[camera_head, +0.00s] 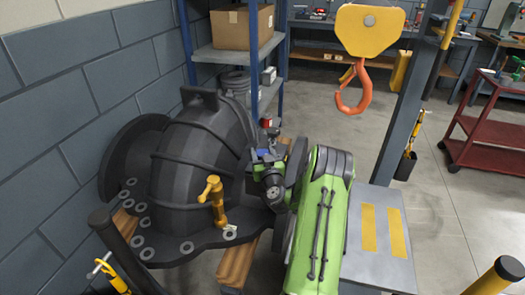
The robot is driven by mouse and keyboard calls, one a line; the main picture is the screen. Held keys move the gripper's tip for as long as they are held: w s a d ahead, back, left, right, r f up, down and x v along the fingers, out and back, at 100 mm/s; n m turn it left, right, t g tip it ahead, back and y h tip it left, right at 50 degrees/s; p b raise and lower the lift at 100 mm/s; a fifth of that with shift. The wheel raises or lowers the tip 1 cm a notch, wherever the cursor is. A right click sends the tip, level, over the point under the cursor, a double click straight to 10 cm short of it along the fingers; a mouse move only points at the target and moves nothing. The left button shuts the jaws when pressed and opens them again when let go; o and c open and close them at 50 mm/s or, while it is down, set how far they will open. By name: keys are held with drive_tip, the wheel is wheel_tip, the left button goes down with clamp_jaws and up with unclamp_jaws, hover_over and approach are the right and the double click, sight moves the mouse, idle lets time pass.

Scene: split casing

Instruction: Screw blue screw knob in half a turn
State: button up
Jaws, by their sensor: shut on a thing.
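The dark grey split casing (195,150) lies on wooden beams at the left, with a flange around its lower edge. A small patch of the blue screw knob (264,154) shows at the casing's right side. My gripper (257,159) is at this spot, shut on the blue knob. My gripper and wrist hide most of the knob and its seat, so its turn angle cannot be told. A yellow screw knob (214,192) stands upright on the front flange, apart from my gripper.
A yellow hoist block with an orange hook (355,88) hangs right of centre. A grey post (410,100) stands behind my green arm. A shelf with a cardboard box (241,27) is behind the casing. A red cart (490,125) is at the far right, with open floor before it.

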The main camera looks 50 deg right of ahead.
drive_tip(key=p, duration=0.1)
drive_tip(key=r+m+g+h+p, duration=0.1)
drive_tip(key=p, duration=0.1)
drive_tip(key=shift+w+a+h, duration=0.1)
drive_tip(key=shift+a+h, duration=0.05)
drive_tip(key=shift+h, duration=0.15)
drive_tip(key=m+g+h+p, duration=0.3)
drive_tip(key=g+p, duration=0.1)
drive_tip(key=p, duration=0.7)
drive_tip(key=shift+m, duration=0.3)
drive_tip(key=m+g+p, duration=0.1)
drive_tip(key=g+h+p, duration=0.1)
drive_tip(key=m+g+h+p, duration=0.1)
drive_tip(key=p, duration=0.1)
drive_tip(key=shift+d+f+m+g, duration=0.2)
drive_tip(key=shift+f+m+g, duration=0.1)
drive_tip(key=shift+g, duration=0.1)
drive_tip(key=shift+c, duration=0.2)
drive_tip(key=shift+m+g+h+p, duration=0.45)
drive_tip(key=shift+m+g, duration=0.45)
drive_tip(key=shift+g, duration=0.5)
drive_tip(key=shift+m+g, duration=0.3)
drive_tip(key=o, duration=1)
drive_tip(key=shift+c, duration=0.2)
drive_tip(key=shift+f, duration=0.1)
